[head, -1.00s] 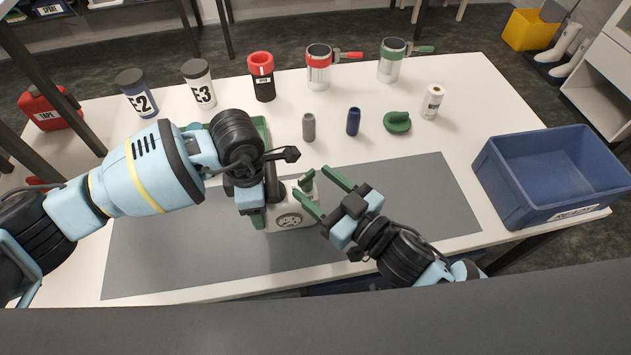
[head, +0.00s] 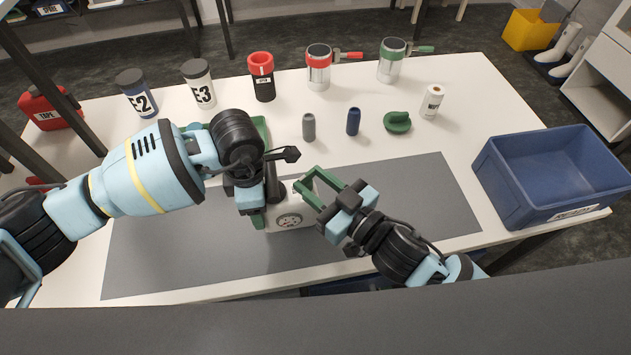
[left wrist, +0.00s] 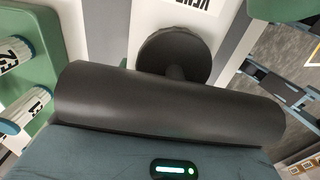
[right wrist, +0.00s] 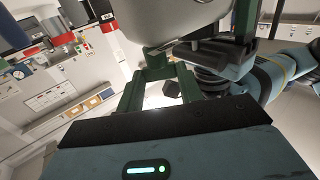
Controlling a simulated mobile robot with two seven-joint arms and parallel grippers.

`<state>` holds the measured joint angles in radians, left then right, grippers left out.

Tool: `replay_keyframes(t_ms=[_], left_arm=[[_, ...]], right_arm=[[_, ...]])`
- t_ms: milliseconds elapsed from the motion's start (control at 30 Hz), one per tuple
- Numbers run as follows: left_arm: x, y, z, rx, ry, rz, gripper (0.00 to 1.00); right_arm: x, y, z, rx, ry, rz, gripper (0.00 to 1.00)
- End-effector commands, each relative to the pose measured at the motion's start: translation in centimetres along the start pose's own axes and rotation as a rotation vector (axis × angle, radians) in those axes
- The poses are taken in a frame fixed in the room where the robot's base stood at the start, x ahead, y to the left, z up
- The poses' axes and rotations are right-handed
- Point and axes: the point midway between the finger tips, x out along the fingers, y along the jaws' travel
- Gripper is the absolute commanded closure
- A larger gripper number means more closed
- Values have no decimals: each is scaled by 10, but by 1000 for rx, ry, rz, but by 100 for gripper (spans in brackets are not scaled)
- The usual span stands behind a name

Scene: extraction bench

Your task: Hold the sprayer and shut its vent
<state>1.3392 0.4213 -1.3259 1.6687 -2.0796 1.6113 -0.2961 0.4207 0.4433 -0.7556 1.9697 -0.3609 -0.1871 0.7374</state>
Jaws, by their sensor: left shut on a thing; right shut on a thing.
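The white sprayer (head: 291,217), with a round gauge on its front, stands on the grey mat (head: 400,200). My left gripper (head: 262,198) is shut on it from the left, apparently on its dark handle (left wrist: 170,105); the fingertips are mostly hidden. A round dark knob (left wrist: 173,55) and part of a VENT label (left wrist: 205,4) show in the left wrist view. The white body (right wrist: 175,18) is close above the fingers in the right wrist view.
Behind the mat stand a grey cylinder (head: 309,127), a blue cylinder (head: 353,121), a green piece (head: 397,122) and a white roll (head: 432,102). Jars and cans line the back. A blue bin (head: 510,190) is at the right. The mat's right part is clear.

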Motion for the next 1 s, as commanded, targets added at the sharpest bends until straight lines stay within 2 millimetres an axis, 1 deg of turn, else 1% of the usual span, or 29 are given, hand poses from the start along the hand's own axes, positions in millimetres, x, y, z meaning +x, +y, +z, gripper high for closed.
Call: replay_keyframes(t_ms=[167, 367, 1000], left_arm=[[0, 0, 0, -1, 0, 1, 70], [0, 0, 0, 0, -1, 1, 70], [0, 0, 1, 1, -3, 0, 70]], right_arm=[[1, 1, 0, -5, 1, -54, 87], [1, 4, 0, -10, 1, -165, 87], [6, 15, -1, -5, 3, -640, 87]])
